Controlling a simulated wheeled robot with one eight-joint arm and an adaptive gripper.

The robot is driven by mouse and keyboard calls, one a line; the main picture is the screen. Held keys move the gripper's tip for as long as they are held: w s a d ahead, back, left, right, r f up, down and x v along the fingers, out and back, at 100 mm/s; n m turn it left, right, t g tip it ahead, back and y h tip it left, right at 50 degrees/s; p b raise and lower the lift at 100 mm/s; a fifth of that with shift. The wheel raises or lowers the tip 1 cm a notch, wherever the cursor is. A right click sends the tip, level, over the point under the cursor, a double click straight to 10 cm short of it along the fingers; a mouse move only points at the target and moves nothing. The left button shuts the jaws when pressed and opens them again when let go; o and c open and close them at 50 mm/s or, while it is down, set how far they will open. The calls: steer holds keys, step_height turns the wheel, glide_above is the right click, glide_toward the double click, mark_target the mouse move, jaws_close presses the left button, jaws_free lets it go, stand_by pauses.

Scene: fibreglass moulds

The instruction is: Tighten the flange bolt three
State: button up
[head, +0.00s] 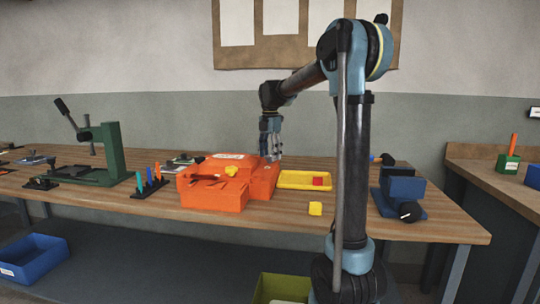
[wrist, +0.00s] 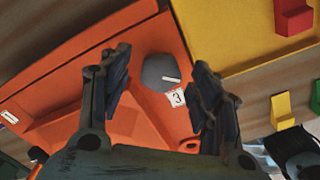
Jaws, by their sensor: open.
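The orange mould (head: 212,194) sits on the wooden bench and fills much of the wrist view (wrist: 90,50). Flange bolt three (wrist: 160,70) is a dark grey rounded head with a pale mark on it, beside a white label "3" (wrist: 177,98). My gripper (wrist: 162,76) is open, with one finger on each side of the bolt head in the picture. Gaps show on both sides; I cannot tell how far above the head the fingertips are. In the head view my gripper (head: 272,150) points down over the mould's back right part, and the bolt is hidden there.
A yellow tray (head: 288,187) holding a red block (head: 318,181) lies right of the mould. A tool rack (head: 150,189) and a green press (head: 112,150) are left.

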steer(key=shift+c, duration=0.2)
steer(key=c, duration=1)
steer(key=m, duration=0.3)
steer(key=shift+m, duration=0.4)
steer(key=m, duration=0.4)
steer(key=shift+m, duration=0.3)
steer(key=m, duration=0.3)
steer(key=shift+a+m, duration=0.1)
steer(key=shift+m, duration=0.2)
steer(key=shift+w+m, duration=0.1)
steer(key=shift+m, duration=1.7)
